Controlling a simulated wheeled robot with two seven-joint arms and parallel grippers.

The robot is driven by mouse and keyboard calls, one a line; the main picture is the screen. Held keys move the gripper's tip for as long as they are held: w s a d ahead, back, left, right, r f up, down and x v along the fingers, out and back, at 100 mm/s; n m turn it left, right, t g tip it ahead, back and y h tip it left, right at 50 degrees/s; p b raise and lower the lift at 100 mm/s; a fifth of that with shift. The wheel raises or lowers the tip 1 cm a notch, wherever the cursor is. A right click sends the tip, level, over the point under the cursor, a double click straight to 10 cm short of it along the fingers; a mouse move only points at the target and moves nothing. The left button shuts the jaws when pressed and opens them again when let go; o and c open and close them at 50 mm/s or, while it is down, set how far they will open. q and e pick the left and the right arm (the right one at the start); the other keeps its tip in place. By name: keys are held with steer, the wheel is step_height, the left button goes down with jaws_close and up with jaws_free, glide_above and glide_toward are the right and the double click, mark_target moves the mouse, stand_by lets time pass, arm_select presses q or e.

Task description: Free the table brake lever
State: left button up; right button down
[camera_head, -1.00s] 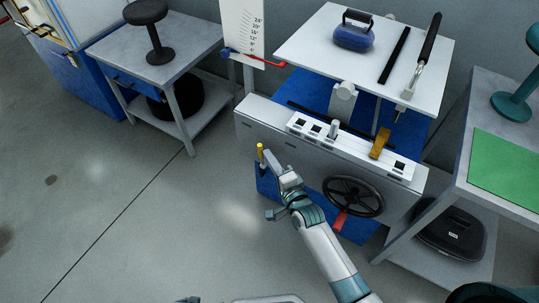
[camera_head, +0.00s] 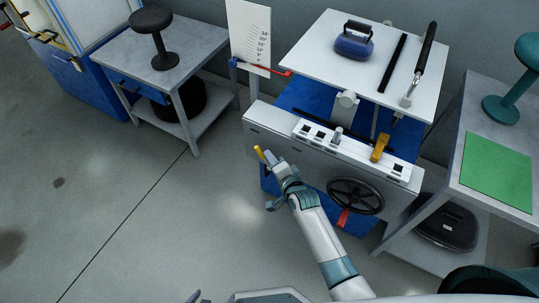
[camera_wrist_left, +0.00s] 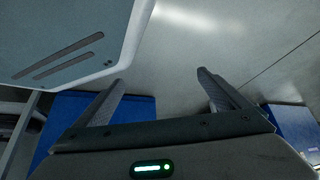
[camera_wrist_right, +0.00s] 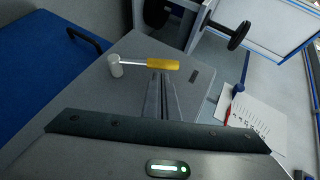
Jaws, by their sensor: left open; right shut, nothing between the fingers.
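The brake lever (camera_head: 260,155) has a yellow handle and sits at the left end of the machine's grey front panel. It tilts to the left in the head view. In the right wrist view its yellow handle (camera_wrist_right: 163,64) joins a metal rod and a round pale pivot. My right gripper (camera_head: 268,154) is shut and empty, with its tips right beside the handle; the right wrist view shows the tips (camera_wrist_right: 162,76) at the handle's edge. I cannot tell whether they touch. My left gripper (camera_wrist_left: 161,84) is open and empty over the floor, low in the head view (camera_head: 197,297).
The machine has a handwheel (camera_head: 356,195), a slotted white strip with an amber lever (camera_head: 380,147), and a white top (camera_head: 345,75) holding a blue weight. A side table (camera_head: 200,55) stands left, another with a green mat (camera_head: 497,165) right. The floor at left is clear.

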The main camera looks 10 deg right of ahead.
arm_select(q)
steer(key=s+a+f+g+p, duration=0.1)
steer(key=s+a, duration=0.2)
steer(key=s, duration=0.3)
steer(key=shift+f+g, duration=0.4)
arm_select(e)
steer(key=shift+w+a, duration=0.35)
steer(key=shift+a, duration=0.15)
arm_select(q)
steer(key=shift+y, duration=0.3)
steer(key=shift+s, duration=0.1)
arm_select(e)
steer(key=shift+r, duration=0.1)
arm_select(q)
steer(key=s+g+p, duration=0.1)
steer(key=s+p, duration=0.1)
steer(key=s, duration=0.4)
steer(key=shift+s+d+f, duration=0.15)
steer(key=shift+s+f, duration=0.15)
steer(key=shift+f, duration=0.1)
arm_select(e)
steer(key=w+d+r+v, duration=0.1)
steer(key=d+v, duration=0.1)
steer(key=v, duration=1)
steer(key=shift+s+d+r, duration=0.2)
steer(key=shift+r, duration=0.3)
steer(key=shift+f, duration=0.1)
